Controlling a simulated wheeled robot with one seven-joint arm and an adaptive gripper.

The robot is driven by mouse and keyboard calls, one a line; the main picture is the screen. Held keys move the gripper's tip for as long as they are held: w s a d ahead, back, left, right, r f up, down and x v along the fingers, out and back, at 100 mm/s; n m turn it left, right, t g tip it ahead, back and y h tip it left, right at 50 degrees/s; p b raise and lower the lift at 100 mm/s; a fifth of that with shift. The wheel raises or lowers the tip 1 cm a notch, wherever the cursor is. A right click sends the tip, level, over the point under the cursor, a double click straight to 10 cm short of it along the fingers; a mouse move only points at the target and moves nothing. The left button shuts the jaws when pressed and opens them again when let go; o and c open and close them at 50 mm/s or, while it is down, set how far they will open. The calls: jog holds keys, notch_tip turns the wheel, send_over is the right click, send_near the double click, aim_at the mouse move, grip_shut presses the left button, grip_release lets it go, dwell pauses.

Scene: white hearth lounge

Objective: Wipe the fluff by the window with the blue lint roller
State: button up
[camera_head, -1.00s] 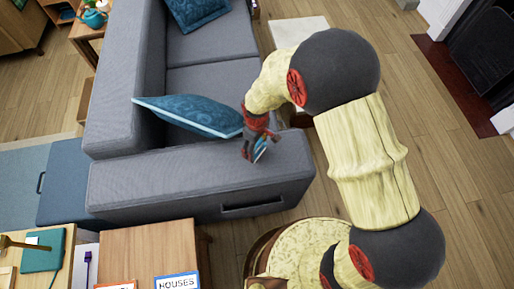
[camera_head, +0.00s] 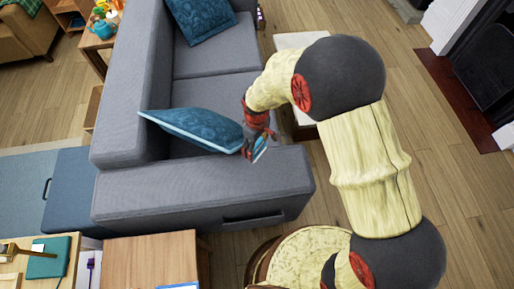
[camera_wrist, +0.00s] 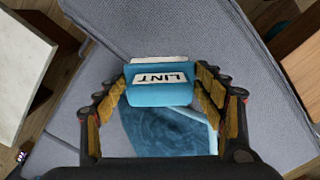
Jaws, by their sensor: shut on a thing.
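My gripper (camera_head: 260,152) is shut on the blue lint roller (camera_wrist: 160,90), which has a white label reading LINT. The roller sits between the fingertips in the wrist view, and a small blue part of it shows at the gripper in the head view. The gripper is over the grey sofa (camera_head: 200,190), near the inner edge of its front armrest and at the right end of a blue cushion (camera_head: 190,130). I cannot tell whether the roller touches the sofa. I cannot make out any fluff, and no window is in view.
A wooden table (camera_head: 150,262) stands in front of the sofa at the bottom. A round patterned top (camera_head: 305,255) is to its right, below my arm. A pale low table (camera_head: 295,42) stands behind my arm. Wood floor (camera_head: 450,180) is clear at right.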

jog(key=shift+r+p, duration=0.65)
jog(key=shift+r, duration=0.55)
